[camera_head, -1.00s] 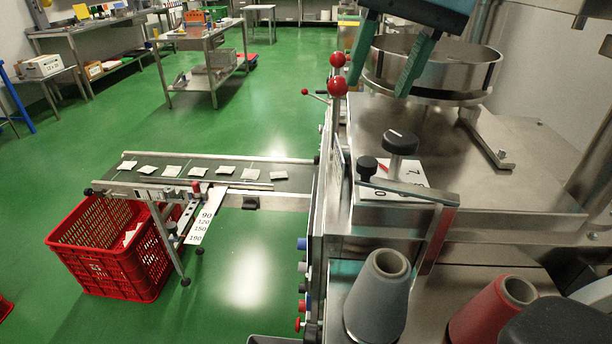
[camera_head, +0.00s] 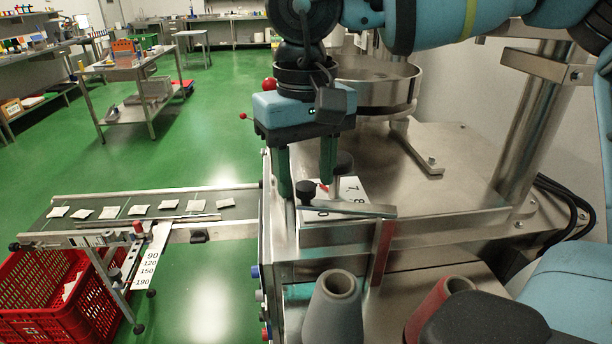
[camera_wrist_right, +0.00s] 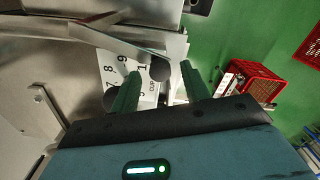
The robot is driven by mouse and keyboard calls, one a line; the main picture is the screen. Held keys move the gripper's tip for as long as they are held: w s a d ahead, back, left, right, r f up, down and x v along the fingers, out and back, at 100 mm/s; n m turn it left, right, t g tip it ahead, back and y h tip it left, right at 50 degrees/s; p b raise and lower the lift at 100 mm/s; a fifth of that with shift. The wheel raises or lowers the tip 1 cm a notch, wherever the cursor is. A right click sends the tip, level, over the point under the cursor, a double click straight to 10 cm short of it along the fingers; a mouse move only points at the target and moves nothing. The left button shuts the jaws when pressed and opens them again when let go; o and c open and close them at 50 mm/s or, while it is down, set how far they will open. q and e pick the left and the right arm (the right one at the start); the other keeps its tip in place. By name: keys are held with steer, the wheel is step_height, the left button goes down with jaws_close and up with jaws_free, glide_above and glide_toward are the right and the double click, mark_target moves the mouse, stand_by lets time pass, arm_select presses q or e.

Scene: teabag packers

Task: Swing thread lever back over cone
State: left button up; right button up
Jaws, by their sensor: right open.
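The thread lever (camera_head: 358,209) is a flat metal bar across the machine's front edge, with a small black knob (camera_head: 305,189) at its left end. The lever also shows in the right wrist view (camera_wrist_right: 118,40). A grey cone (camera_head: 336,308) and a red cone (camera_head: 437,303) stand below and in front of it. My right gripper (camera_head: 307,190) is open and points down. Its fingertips appear on either side of the small knob; I cannot tell whether they touch it. In the right wrist view the knob (camera_wrist_right: 158,68) shows between the fingers. My left gripper is not in view.
A white number dial (camera_head: 350,188) with a larger black knob (camera_head: 343,163) lies just behind the lever. A round steel bowl (camera_head: 385,90) stands farther back. A conveyor (camera_head: 100,212) with several teabags and a red crate (camera_head: 60,310) are at left.

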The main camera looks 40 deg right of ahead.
steer(key=shift+f, duration=0.7)
jaws_close()
